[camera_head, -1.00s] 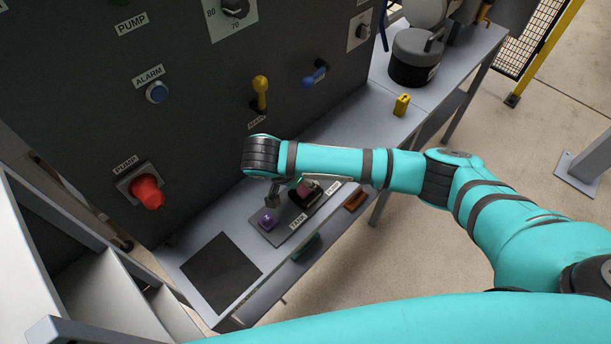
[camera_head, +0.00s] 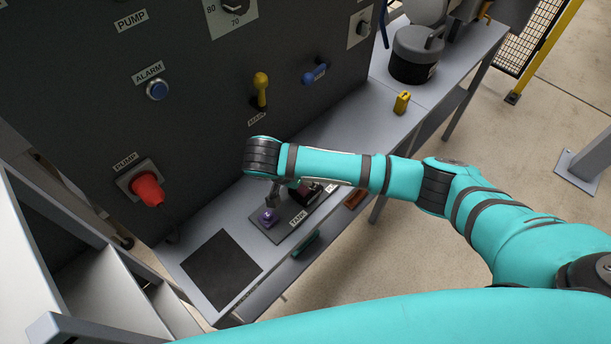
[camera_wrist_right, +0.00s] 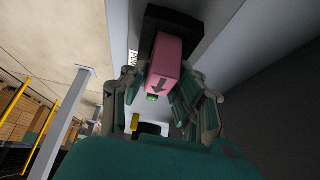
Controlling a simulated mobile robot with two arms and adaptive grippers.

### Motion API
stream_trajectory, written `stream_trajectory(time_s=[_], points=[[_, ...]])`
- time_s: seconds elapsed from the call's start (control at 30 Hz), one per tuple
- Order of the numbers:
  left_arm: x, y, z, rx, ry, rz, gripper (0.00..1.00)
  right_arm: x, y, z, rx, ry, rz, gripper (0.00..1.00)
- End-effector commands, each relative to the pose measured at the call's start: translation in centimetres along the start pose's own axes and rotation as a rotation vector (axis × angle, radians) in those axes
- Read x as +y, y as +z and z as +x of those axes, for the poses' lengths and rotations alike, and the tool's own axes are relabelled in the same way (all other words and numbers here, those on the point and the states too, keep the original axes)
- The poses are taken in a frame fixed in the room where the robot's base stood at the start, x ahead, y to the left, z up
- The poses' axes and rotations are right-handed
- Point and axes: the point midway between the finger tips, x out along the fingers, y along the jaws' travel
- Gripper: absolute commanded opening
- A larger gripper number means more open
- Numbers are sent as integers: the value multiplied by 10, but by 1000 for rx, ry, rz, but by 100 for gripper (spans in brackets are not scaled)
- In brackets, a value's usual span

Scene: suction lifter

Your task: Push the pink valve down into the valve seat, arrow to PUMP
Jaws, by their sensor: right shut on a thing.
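The pink valve (camera_wrist_right: 164,66) is a block with a dark arrow on its face, which points toward the bottom of the right wrist view. My right gripper (camera_wrist_right: 160,96) is shut on it. The black valve seat (camera_wrist_right: 159,32) is directly beyond the block. I cannot tell how deep the block sits in it. In the head view, the right gripper (camera_head: 289,194) is low over the grey plate (camera_head: 283,230), and its wrist hides most of the valve. The TANK label (camera_head: 298,218) is in front; the PUMP label (camera_head: 331,187) is partly covered. My left gripper is not in view.
A purple knob (camera_head: 268,217) is close beside the right gripper on the plate. A dark mat (camera_head: 222,270) lies at the bench's near end. The panel's red knob (camera_head: 148,190) and yellow lever (camera_head: 260,88) stick out. A yellow object (camera_head: 402,102) stands farther along.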

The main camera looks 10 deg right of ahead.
Motion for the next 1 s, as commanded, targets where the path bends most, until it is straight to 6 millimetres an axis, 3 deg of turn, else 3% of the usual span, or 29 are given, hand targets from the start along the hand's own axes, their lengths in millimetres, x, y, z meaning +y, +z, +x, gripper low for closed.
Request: stream_trajectory(time_s=[0.13, 0.17, 0.33, 0.73, 1.0], points=[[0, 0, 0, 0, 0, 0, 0, 0, 3, 4, -2, 1, 0, 0], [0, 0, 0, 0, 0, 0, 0, 0, 2, 3, -1, 0, 0, 31], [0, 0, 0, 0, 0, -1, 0, 0, 2, 3, -1, 0, 0, 53], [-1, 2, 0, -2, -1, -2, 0, 0, 3, -6, -2, 0, -1, 54], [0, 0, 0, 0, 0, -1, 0, -2, 0, -61, 5, -9, -2, 54]])
